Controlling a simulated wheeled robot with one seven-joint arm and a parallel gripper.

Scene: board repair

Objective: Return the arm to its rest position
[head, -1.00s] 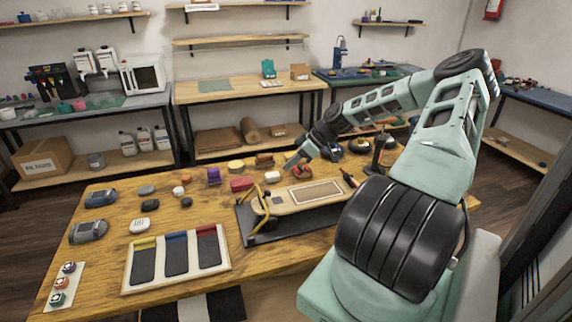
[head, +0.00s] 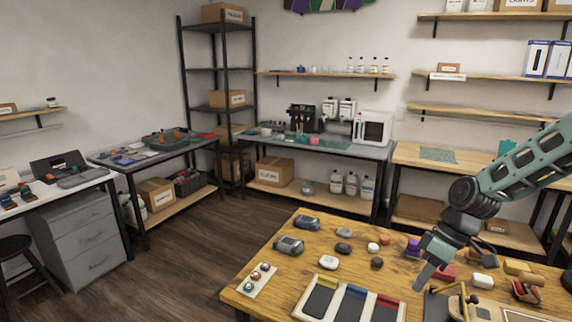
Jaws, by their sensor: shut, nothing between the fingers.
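My arm reaches in from the right edge of the head view. My gripper (head: 425,280) points down over the wooden table (head: 285,255), near the tray with dark pads and the board fixture. It is shut with nothing in it. The board (head: 497,313) sits in its fixture at the lower right, mostly cut off by the frame edge. The tray (head: 302,302) has blue, red and yellow strips and is cut off at the bottom.
Small parts lie on the table, among them grey blocks (head: 289,245), a white piece (head: 328,262) and a purple block (head: 413,248). A three-button panel (head: 258,280) is at the left corner. Floor (head: 165,265) is clear left of the table.

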